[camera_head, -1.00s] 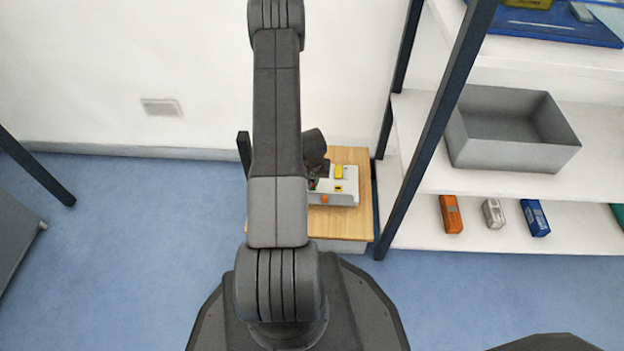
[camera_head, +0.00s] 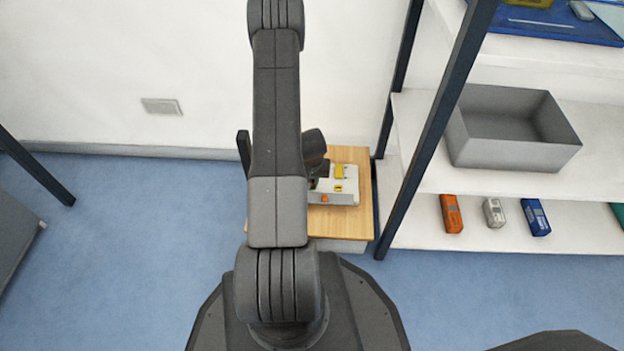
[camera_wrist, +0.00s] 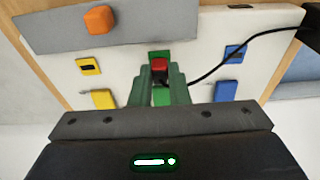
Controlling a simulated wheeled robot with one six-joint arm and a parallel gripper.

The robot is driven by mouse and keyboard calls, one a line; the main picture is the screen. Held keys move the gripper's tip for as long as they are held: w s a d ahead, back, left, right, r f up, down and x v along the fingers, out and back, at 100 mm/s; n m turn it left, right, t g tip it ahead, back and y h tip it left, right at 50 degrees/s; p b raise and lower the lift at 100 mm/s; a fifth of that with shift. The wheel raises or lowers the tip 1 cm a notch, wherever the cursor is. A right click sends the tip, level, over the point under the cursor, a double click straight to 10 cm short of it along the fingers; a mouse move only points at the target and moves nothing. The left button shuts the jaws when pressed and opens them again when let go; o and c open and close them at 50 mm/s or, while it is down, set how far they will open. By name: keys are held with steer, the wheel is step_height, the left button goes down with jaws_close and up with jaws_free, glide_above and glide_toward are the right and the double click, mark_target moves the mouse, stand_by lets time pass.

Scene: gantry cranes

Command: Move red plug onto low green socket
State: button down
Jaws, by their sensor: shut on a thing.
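The red plug (camera_wrist: 160,66) sits between the green fingertips of my gripper (camera_wrist: 160,72) in the wrist view, and the gripper is shut on it. A green socket patch (camera_wrist: 158,53) shows just beyond the plug. Another green patch (camera_wrist: 162,98) shows between the fingers, nearer my palm. I cannot tell whether the plug touches the board. The pale socket board (camera_wrist: 215,22) spans the wrist view.
Yellow sockets (camera_wrist: 88,66) are on the left of the board and blue sockets (camera_wrist: 236,52) on the right. An orange knob (camera_wrist: 100,19) stands on a grey strip. A black cable (camera_wrist: 225,55) runs to the right. The board rests on a wooden table (camera_head: 345,225) beside shelves (camera_head: 480,182).

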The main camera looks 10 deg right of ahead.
steer(key=shift+f, duration=0.2)
stand_by(0.3)
steer(key=c, duration=0.8)
jaws_free()
steer(key=shift+r, duration=0.2)
steer(key=shift+r+p, duration=3.35)
steer(key=shift+r, duration=0.05)
steer(key=shift+f, duration=0.15)
step_height(320, 180, down, 7)
steer(key=b, duration=0.7)
